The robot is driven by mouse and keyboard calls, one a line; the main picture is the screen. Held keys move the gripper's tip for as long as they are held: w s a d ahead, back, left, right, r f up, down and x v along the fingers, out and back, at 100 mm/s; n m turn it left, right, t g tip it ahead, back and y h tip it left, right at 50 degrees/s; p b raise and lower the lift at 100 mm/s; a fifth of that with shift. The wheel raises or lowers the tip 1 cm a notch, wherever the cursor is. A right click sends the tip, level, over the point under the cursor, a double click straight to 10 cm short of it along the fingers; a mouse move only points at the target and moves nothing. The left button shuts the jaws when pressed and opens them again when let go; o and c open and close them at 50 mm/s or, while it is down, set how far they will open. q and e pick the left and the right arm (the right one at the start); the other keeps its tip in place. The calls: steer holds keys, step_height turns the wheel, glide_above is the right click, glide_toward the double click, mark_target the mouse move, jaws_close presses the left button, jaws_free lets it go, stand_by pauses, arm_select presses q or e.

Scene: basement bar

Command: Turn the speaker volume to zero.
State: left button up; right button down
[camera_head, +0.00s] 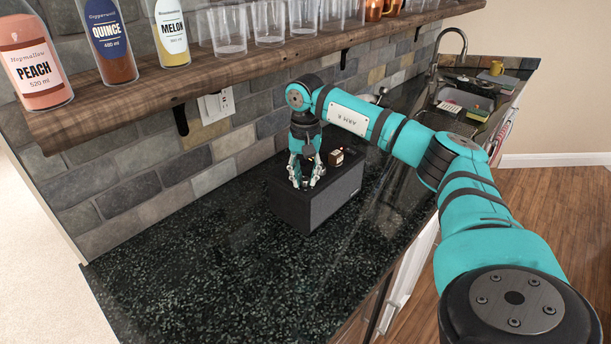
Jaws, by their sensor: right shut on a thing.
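The speaker (335,196) is a dark grey box with a black top, standing on the dark speckled counter near the wall. My right gripper (306,183) points straight down onto the speaker's top from above. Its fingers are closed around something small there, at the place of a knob. The fingers hide that part, so its setting cannot be read. A small brown and black object (336,157) sits at the back of the speaker's top, beside the gripper. My left gripper is not in view.
A wooden shelf (230,75) with bottles and several clear glasses hangs above the counter (200,270). A sink (465,98) with a faucet (448,45) lies at the far right end. The counter left of and in front of the speaker is clear.

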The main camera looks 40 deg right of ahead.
mark_target(305, 178)
steer(key=shift+r+n, duration=0.1)
steer(key=shift+n, duration=1.2)
steer(key=c, duration=1.1)
jaws_free()
step_height(305, 178, up, 12)
